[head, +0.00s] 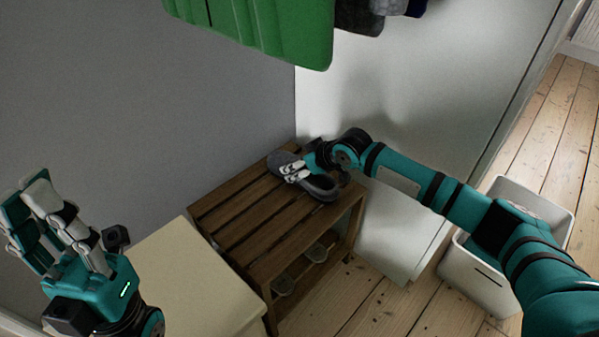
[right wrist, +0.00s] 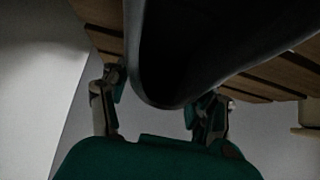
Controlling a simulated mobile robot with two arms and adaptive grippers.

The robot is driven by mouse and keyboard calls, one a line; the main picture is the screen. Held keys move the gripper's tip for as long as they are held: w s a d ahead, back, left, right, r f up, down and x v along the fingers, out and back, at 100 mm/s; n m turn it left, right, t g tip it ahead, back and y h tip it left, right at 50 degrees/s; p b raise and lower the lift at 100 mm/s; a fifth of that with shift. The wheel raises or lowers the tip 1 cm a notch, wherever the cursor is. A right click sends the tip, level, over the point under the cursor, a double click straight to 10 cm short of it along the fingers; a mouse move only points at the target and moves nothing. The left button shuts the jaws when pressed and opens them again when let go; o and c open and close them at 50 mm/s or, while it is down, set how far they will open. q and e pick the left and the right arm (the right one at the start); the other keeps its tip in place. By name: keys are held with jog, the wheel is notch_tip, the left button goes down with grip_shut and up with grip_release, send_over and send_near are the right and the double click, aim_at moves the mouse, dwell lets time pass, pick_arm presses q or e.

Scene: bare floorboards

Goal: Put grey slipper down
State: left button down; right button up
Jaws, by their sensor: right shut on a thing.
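The grey slipper (head: 320,188) is at the far end of the top of a brown slatted wooden rack (head: 235,212). My right gripper (head: 293,173) reaches in from the right and is shut on the slipper across its middle. In the right wrist view the slipper (right wrist: 165,95) sits between the two fingers, with its dark opening towards the camera and the slats behind it. I cannot tell whether its sole touches the slats. My left gripper (head: 38,212) is open and empty at the far left, away from the rack.
A cream cabinet top (head: 180,280) adjoins the rack in front. A white bin (head: 470,275) stands on the floor at right. A green jacket (head: 270,25) hangs above. Most of the rack's top is clear.

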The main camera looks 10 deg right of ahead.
jog(key=shift+f, duration=0.3)
jog(key=shift+r, duration=0.15)
jog(key=o, duration=1.2)
